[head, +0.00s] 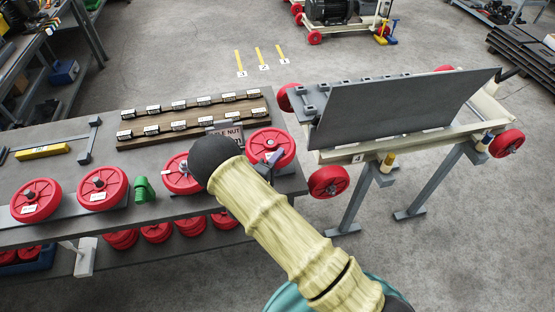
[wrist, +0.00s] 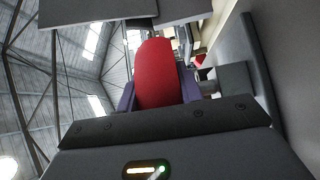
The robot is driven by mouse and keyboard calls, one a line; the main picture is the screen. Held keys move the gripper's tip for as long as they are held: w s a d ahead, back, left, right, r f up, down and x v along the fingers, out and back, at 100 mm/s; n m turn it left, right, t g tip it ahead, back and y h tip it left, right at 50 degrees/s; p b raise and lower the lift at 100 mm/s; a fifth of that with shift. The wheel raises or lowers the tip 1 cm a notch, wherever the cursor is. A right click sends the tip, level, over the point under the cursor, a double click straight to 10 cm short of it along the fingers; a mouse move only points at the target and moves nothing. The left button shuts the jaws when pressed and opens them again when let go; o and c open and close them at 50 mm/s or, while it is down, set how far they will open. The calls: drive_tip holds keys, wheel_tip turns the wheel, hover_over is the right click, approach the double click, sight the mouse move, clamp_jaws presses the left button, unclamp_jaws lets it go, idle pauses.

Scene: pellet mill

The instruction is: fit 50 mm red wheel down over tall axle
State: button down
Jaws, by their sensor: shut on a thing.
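A red wheel (wrist: 155,75) fills the gap between the purple fingers of my gripper (wrist: 157,92) in the wrist view, and the gripper is shut on it. In the head view a red wheel (head: 259,142) shows at the bench's right end, with my gripper (head: 268,162) at its front side, mostly hidden behind my arm. It appears to be the held wheel. More red wheels (head: 22,203) lie to the left on the bench, two with white labels. I cannot make out the tall axle for certain, nor any wheel's size.
The grey bench (head: 60,165) carries a wooden rack (head: 190,125) of labelled parts, a green piece (head: 143,190) and a yellow-grey tool (head: 42,152). A cart frame (head: 400,140) with red wheels and a dark tilted panel stands right on trestles. Floor between is clear.

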drive_tip(key=shift+w+d+f+b, duration=0.1)
drive_tip(key=shift+w+f+b, duration=0.05)
drive_tip(key=shift+f+b, duration=0.9)
drive_tip(key=shift+f, duration=0.2)
drive_tip(key=shift+f+b, duration=0.8)
drive_tip(key=shift+f, duration=0.2)
drive_tip(key=c, duration=0.8)
unclamp_jaws()
drive_tip(key=shift+c, duration=0.2)
drive_tip(key=shift+o, duration=1.3)
drive_tip(key=shift+f, duration=0.15)
drive_tip(key=o, duration=0.3)
